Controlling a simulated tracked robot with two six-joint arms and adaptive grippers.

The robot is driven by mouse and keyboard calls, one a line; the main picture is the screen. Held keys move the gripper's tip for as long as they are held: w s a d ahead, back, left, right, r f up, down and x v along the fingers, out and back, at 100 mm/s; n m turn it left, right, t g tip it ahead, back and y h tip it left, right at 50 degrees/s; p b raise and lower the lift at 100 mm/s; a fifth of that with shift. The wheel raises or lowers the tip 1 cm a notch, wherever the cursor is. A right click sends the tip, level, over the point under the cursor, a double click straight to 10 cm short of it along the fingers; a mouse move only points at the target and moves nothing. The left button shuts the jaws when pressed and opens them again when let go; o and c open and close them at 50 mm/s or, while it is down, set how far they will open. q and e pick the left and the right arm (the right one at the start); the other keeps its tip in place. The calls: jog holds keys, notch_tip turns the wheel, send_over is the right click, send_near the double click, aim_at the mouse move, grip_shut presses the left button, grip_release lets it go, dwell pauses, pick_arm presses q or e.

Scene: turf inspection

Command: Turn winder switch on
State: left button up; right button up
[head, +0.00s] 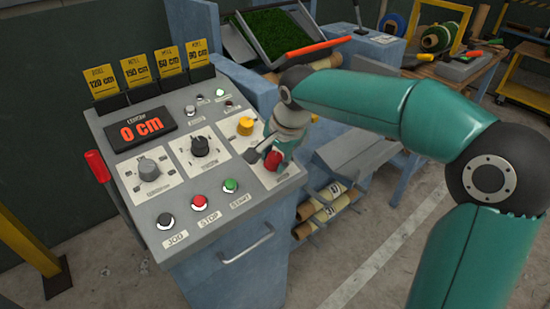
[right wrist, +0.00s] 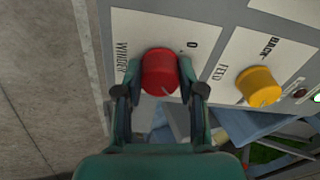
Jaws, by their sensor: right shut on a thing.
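The winder switch is a red knob (head: 272,160) at the right edge of the grey control panel (head: 185,240). In the right wrist view the red knob (right wrist: 160,70) sits on a white plate marked "WINDER" and "0". A short pale line shows low on its face. My right gripper (head: 266,151) is at the knob; in the right wrist view its two fingers (right wrist: 160,90) are closed on the knob's left and right sides. In the head view the gripper partly covers the plate. My left gripper is out of view.
A yellow knob (head: 245,126) marked "FEED" sits close beside the red one. The panel also has grey (head: 149,170) and black (head: 200,146) knobs, several push buttons, a display (head: 141,128) reading "0 cm" and a red lever (head: 97,166). Rolls lie on a rack (head: 325,205) at right.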

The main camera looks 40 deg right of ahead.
jog(key=o, duration=1.1)
jog(key=shift+o, duration=0.2)
jog(key=shift+r, duration=0.1)
jog(key=v, duration=1.1)
jog(key=shift+s+r, duration=0.2)
jog(key=shift+r, duration=0.1)
jog(key=shift+a, duration=0.1)
